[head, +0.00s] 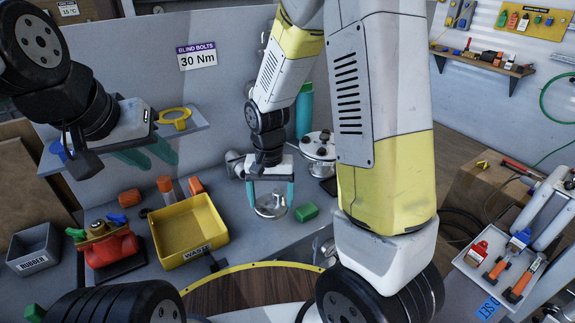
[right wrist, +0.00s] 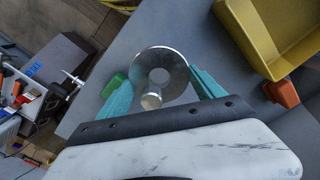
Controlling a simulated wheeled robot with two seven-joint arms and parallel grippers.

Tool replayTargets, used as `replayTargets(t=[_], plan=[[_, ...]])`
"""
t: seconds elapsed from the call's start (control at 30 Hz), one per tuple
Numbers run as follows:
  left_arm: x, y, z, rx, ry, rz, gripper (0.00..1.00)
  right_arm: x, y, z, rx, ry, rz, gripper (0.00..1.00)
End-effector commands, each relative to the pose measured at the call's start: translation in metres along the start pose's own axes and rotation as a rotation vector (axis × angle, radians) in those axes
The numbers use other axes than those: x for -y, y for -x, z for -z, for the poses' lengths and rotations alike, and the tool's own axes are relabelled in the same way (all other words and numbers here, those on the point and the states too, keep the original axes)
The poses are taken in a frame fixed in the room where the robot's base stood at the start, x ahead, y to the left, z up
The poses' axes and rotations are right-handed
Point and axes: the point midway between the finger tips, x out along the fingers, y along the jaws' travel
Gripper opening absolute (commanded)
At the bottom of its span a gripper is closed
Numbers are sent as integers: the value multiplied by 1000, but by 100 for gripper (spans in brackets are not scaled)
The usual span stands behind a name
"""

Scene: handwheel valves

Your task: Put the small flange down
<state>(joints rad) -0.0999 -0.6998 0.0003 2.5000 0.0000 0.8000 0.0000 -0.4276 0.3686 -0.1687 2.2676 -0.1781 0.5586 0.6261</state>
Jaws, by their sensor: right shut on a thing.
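The small flange (head: 268,211) is a silvery metal disc. In the right wrist view the flange (right wrist: 178,62) shows a round centre hole and a short metal stub near the palm. My right gripper (head: 270,200) is shut on it, with a teal finger on either side of the rim, and points down over the grey bench. Its fingers also show in the right wrist view (right wrist: 162,88). I cannot tell whether the flange touches the bench. My left gripper (head: 150,157) is at the left, its teal fingers apart with nothing visible between them.
A green block (head: 306,212) lies just right of the flange. A yellow bin (head: 189,257) stands to its left, with orange pieces behind. A metal fitting (head: 319,146) stands behind at right.

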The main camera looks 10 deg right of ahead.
Motion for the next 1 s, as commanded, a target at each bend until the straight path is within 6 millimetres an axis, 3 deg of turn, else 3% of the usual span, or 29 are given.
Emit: replayTargets(t=[0.5,0.6,0.9,1.0], plan=[[0,0,0,0,0,0,36,-21,-12,117,-1,-4,0,8],[0,0,0,0,0,0,36,-24,-14,133,0,-3,0,8],[0,0,0,0,0,0,36,-27,-15,155,-1,-2,0,8],[0,0,0,0,0,0,36,-27,-33,152,5,0,-2,8]])
